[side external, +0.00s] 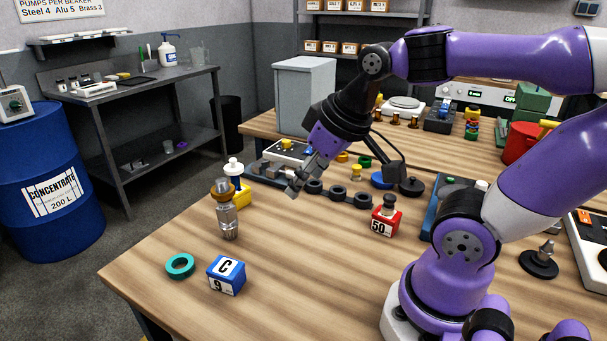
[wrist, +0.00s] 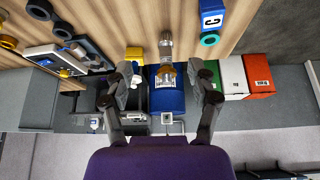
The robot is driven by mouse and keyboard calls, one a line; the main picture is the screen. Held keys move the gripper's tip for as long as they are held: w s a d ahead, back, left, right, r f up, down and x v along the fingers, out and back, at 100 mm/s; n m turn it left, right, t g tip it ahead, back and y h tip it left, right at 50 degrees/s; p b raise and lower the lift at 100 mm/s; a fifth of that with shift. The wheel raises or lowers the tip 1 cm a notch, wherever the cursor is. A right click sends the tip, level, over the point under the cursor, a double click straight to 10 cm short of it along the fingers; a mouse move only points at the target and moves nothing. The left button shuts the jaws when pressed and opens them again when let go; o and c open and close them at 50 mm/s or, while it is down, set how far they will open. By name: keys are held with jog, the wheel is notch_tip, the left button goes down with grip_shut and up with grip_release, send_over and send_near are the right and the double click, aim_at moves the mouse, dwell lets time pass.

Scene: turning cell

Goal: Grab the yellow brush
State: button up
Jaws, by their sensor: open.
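No object is plainly recognisable as a brush. In the wrist view, a yellow object (wrist: 134,55) is near the table edge, left of the fitting (wrist: 166,50). My gripper (side external: 297,185) is above the table, right of the yellow block and apart from it. In the wrist view, its fingers (wrist: 160,88) are spread with nothing held between them.
A teal ring (side external: 180,266) and blue block (side external: 226,275) lie near the front edge. A red block (side external: 385,221) stands right of the gripper. A row of dark rings (side external: 337,194) lies behind it. The front middle of the table is clear.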

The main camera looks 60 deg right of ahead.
jog(key=w+d+m+g+h, duration=0.1)
jog(key=w+d+m, duration=0.3)
jog(key=d, duration=0.5)
jog(key=m+g+h, duration=0.1)
jog(key=m+h, duration=0.1)
jog(key=m, duration=0.2)
send_near(358, 166)
jog(key=x, duration=0.5)
jog(key=shift+w+a+f, duration=0.1)
jog(key=shift+w+f, duration=0.15)
jog(key=shift+f, duration=0.1)
jog(key=x, duration=0.5)
jog(key=shift+s+f, duration=0.1)
jog(key=shift+f, duration=0.1)
grip_shut()
